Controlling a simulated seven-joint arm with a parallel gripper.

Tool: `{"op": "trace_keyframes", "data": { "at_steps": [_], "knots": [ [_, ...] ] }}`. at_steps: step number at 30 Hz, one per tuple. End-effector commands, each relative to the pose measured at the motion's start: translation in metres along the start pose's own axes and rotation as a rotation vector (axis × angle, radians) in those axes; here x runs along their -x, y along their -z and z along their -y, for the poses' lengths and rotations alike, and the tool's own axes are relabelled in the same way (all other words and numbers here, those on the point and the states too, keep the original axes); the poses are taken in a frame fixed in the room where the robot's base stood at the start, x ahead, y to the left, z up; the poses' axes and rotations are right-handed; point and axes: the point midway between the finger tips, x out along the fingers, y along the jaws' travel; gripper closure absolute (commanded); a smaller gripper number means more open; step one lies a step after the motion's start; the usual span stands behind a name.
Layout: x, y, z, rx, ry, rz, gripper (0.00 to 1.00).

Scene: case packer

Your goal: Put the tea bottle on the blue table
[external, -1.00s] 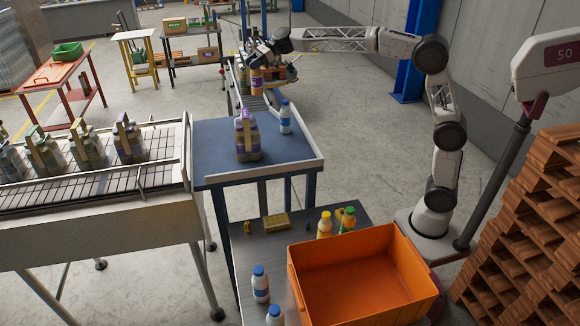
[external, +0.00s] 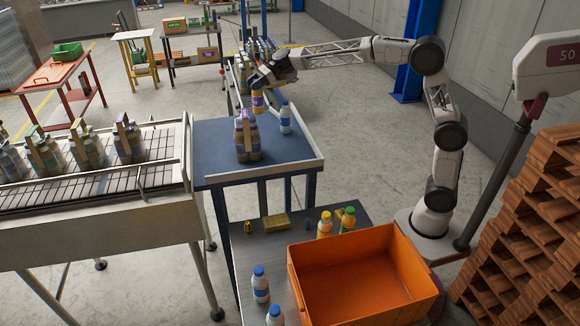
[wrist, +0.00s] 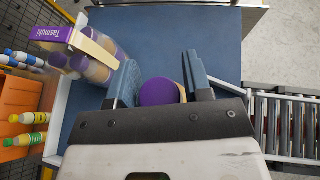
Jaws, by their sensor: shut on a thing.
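The tea bottle (external: 258,104), tan-orange with a purple label, hangs from my gripper (external: 262,88) at the far edge of the blue table (external: 208,142). In the wrist view the bottle's purple cap (wrist: 158,92) sits between the two fingers (wrist: 160,84) of my gripper, which is shut on it. The blue table top (wrist: 180,42) shows beneath and around it. The bottle's base looks slightly above the table; I cannot tell whether it touches.
An orange crate (external: 360,285) is nearer. The table's left part is clear.

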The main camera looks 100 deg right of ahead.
Motion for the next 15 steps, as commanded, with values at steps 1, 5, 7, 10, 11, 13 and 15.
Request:
{"op": "trace_keyframes", "data": {
  "at_steps": [1, 5, 7, 10, 11, 13, 15],
  "knots": [
    [-0.003, 0.006, 0.000, -0.001, 0.000, -0.001, 1.00],
    [-0.010, 0.020, 0.000, -0.001, 0.000, 0.000, 1.00],
    [-0.013, 0.027, 0.000, -0.001, 0.001, 0.000, 1.00],
    [-0.016, 0.033, 0.000, 0.000, 0.001, 0.001, 1.00],
    [-0.017, 0.035, 0.000, 0.000, 0.001, 0.001, 1.00],
    [-0.017, 0.036, 0.000, 0.000, 0.001, 0.001, 1.00],
    [-0.017, 0.036, 0.000, 0.000, 0.001, 0.001, 1.00]
  ]
}}
